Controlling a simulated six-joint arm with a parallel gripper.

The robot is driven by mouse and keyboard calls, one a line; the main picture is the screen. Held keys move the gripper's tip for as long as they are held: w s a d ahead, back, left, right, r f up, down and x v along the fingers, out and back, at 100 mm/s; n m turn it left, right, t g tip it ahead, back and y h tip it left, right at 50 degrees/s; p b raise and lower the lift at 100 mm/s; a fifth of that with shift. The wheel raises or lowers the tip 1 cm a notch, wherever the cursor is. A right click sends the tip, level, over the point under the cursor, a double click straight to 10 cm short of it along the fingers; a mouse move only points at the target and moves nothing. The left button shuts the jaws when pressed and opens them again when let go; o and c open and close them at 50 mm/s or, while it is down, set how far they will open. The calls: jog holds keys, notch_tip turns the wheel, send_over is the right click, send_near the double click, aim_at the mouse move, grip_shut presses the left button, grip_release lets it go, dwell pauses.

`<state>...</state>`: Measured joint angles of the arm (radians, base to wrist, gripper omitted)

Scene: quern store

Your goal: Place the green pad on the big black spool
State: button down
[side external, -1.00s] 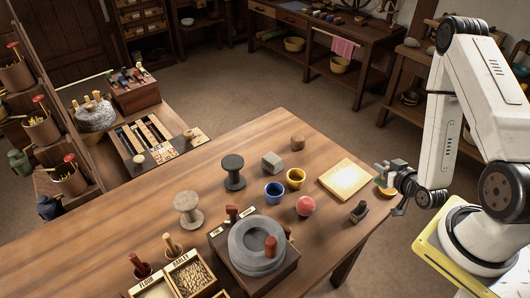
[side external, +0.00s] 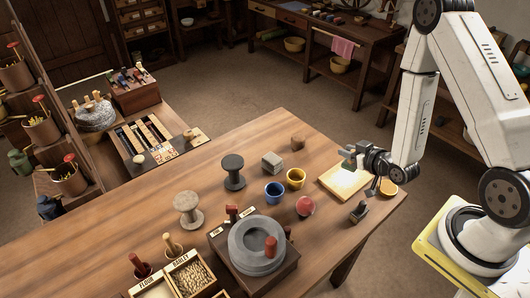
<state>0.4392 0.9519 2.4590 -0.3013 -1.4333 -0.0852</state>
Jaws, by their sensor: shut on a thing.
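The big black spool (side external: 233,172) stands upright on the table, left of the middle, with nothing on its top. My gripper (side external: 348,158) is above the yellow square board at the table's right part, well to the right of the spool. It is shut on a small grey-green piece (side external: 347,164), which seems to be the green pad. The piece is small and partly hidden by the fingers, so its outline is unclear.
Between gripper and spool stand a yellow cup (side external: 296,178), a blue cup (side external: 274,192), a grey block (side external: 272,162) and a brown block (side external: 298,143). A red ball (side external: 305,206), a pale spool (side external: 187,209) and a stone quern (side external: 256,247) stand nearer the front.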

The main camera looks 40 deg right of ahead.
jog(key=w+a+r+n+y, duration=0.2)
jog(key=w+a+r, duration=0.2)
jog(key=a, duration=0.3)
jog(key=w+a+r+n+y, duration=0.2)
jog(key=w+a+r+y, duration=0.1)
jog(key=a, duration=0.5)
jog(key=w+a+r+n+y, duration=0.2)
jog(key=w+a+r, duration=0.2)
jog(key=a, duration=0.3)
send_over(228, 159)
jog(key=shift+g, duration=0.4)
jog(key=shift+s+f, duration=0.15)
jog(key=shift+f, duration=2.15)
jog(key=shift+s+f, duration=0.1)
jog(key=shift+f, duration=2.2)
jog(key=shift+w+a+f, duration=0.1)
jog(key=shift+w+f, duration=0.15)
jog(key=shift+f, duration=1.55)
jog(key=shift+f, duration=0.2)
